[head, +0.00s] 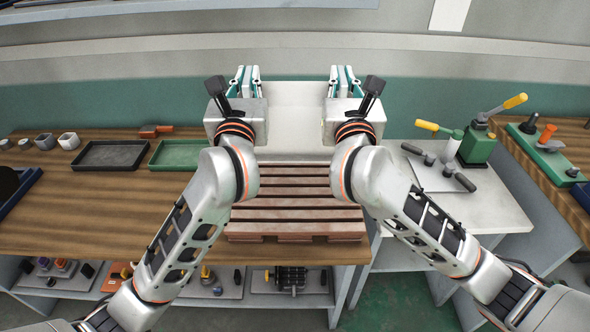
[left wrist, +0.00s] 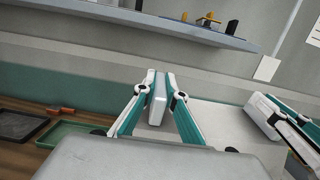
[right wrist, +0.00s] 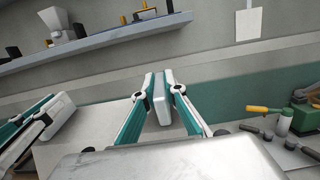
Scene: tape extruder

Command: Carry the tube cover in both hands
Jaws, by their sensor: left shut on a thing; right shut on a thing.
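The tube cover (head: 296,105) is a broad pale grey-white piece spanning the gap between my two grippers, above the pallet. My left gripper (head: 243,76) is at its left side and my right gripper (head: 345,76) at its right side. In the left wrist view, the teal-and-white fingers (left wrist: 158,82) are shut on a pale upright part, with the cover's pale surface (left wrist: 212,118) to the right. In the right wrist view, the fingers (right wrist: 160,82) are shut on a similar upright part, with the pale surface (right wrist: 92,123) to the left. My wrists hide parts of the cover.
A brown slatted pallet (head: 293,222) lies below on the wooden bench (head: 120,215). Black (head: 108,155) and green (head: 178,153) trays lie left. A green lever press (head: 478,145) and tools stand on the pale table at right. A shelf (left wrist: 150,22) runs along the wall.

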